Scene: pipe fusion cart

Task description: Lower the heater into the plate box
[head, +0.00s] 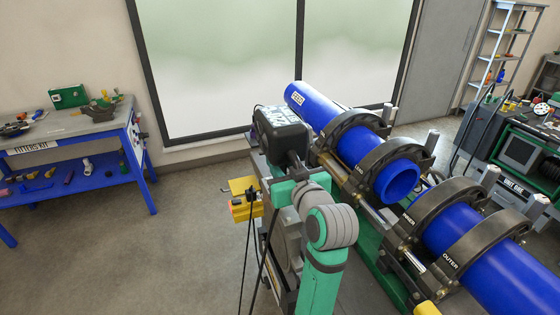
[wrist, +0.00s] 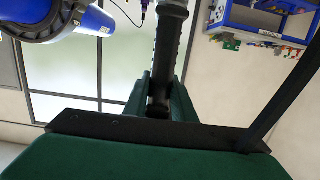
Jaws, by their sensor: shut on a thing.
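In the wrist view my gripper (wrist: 162,92) has its dark green fingers shut on a black ribbed handle, which I take to be the heater's (wrist: 170,45). The handle runs out of the top of that view, and the heater's plate is not seen there. In the head view my arm reaches away past the left side of the pipe machine, and its dark end hides the fingers and handle. Grey casing (head: 284,245) shows low beside the arm. I cannot tell whether it is the plate box or part of the heater.
A blue pipe (head: 335,125) lies in dark clamps, with another blue pipe (head: 490,260) facing it across a gap. A yellow box (head: 243,190) with hanging black cables is left of my arm. A blue workbench (head: 75,145) stands far left, with clear floor between.

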